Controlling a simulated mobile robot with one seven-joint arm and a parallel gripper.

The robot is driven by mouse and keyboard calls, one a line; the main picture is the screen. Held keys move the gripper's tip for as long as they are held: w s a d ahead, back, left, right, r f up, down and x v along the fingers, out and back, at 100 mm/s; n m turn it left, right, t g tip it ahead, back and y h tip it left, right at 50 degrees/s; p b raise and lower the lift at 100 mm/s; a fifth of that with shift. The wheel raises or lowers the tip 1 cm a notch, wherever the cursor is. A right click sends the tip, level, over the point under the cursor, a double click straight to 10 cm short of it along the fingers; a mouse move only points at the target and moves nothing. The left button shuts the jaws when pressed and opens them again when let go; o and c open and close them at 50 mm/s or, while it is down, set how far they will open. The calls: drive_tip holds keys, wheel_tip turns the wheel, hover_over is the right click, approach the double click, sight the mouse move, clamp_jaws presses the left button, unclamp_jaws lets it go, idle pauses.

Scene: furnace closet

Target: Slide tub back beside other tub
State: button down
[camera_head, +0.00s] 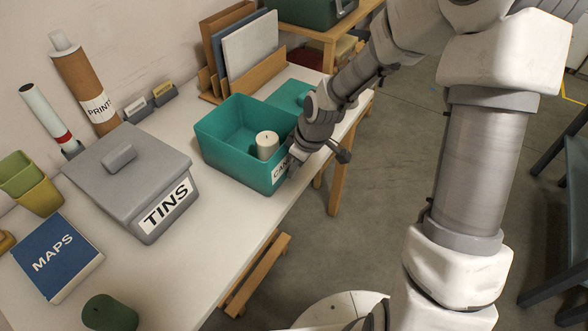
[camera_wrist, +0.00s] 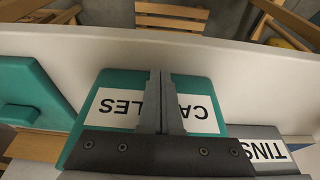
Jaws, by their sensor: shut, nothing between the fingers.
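The open teal tub (camera_head: 228,156) with a candles label stands on the white table, a pale candle (camera_head: 267,144) inside it. The grey lidded tub (camera_head: 116,200) labelled TINS stands to its left, with a gap of bare table between them. My gripper (camera_head: 292,172) is shut and empty, fingers pointing down at the teal tub's labelled front. In the wrist view the gripper (camera_wrist: 160,75) lies across the middle of the label on the teal tub (camera_wrist: 195,81). I cannot tell whether it touches. Part of the grey tub (camera_wrist: 262,132) shows at lower right there.
A teal lid (camera_head: 288,94) lies right of the teal tub, partly hidden by my arm. A file rack (camera_head: 262,72) stands behind. The table's front edge is close.

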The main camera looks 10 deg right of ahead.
sight(252, 142)
drive_tip(key=shift+a, duration=0.1)
drive_tip(key=w+a, duration=0.3)
drive_tip(key=a, duration=0.1)
drive_tip(key=w+a+b, duration=0.1)
drive_tip(key=w+a, duration=0.2)
drive_tip(key=a, duration=0.1)
drive_tip(key=w+a, duration=0.3)
drive_tip(key=a, duration=0.1)
drive_tip(key=shift+w+b, duration=0.25)
drive_tip(key=shift+b, duration=0.1)
